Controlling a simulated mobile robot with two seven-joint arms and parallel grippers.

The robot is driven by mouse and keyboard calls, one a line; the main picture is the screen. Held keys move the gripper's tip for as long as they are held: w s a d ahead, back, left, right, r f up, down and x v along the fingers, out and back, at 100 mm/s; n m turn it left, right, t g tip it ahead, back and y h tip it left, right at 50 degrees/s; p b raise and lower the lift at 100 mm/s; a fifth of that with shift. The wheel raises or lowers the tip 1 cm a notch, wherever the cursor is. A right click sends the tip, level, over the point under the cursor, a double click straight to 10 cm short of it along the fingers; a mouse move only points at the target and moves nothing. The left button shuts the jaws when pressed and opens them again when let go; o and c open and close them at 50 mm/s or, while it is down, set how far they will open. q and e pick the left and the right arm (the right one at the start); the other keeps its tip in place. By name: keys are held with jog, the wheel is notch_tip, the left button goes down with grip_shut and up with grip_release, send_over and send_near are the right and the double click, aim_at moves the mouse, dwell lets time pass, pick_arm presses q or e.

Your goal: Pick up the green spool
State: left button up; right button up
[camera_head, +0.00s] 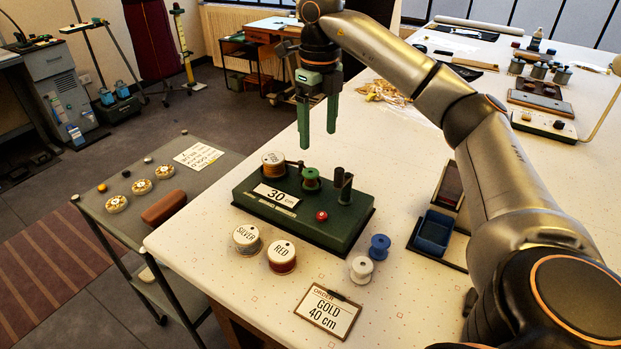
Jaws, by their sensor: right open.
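The green spool (311,179) stands on top of a dark green winding device (325,226) on the white table. My left gripper is not in view.
The device also carries a larger tan spool (273,163), a 30 cm label (277,195), a red button (321,216) and dark posts. Silver (247,239), red (282,256), white (361,269) and blue (379,246) spools stand in front. An order card (328,311) reads GOLD 40 cm.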

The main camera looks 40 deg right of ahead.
send_over(311, 172)
jog(key=s, duration=0.1)
jog(key=f, duration=0.5)
jog(key=shift+s+d+b, duration=0.1)
jog(key=shift+d+b, duration=0.2)
jog(key=shift+d, duration=0.05)
jog(key=shift+w+a+f, duration=0.1)
jog(key=shift+w+f, duration=0.1)
jog(key=shift+f, duration=0.7)
jog(key=shift+w+a+f, duration=0.15)
jog(key=shift+f, duration=0.75)
jog(key=shift+w+a+f, duration=0.1)
jog(key=shift+w+f, duration=0.1)
jog(key=shift+f, duration=0.7)
jog(key=shift+c, duration=0.3)
grip_shut()
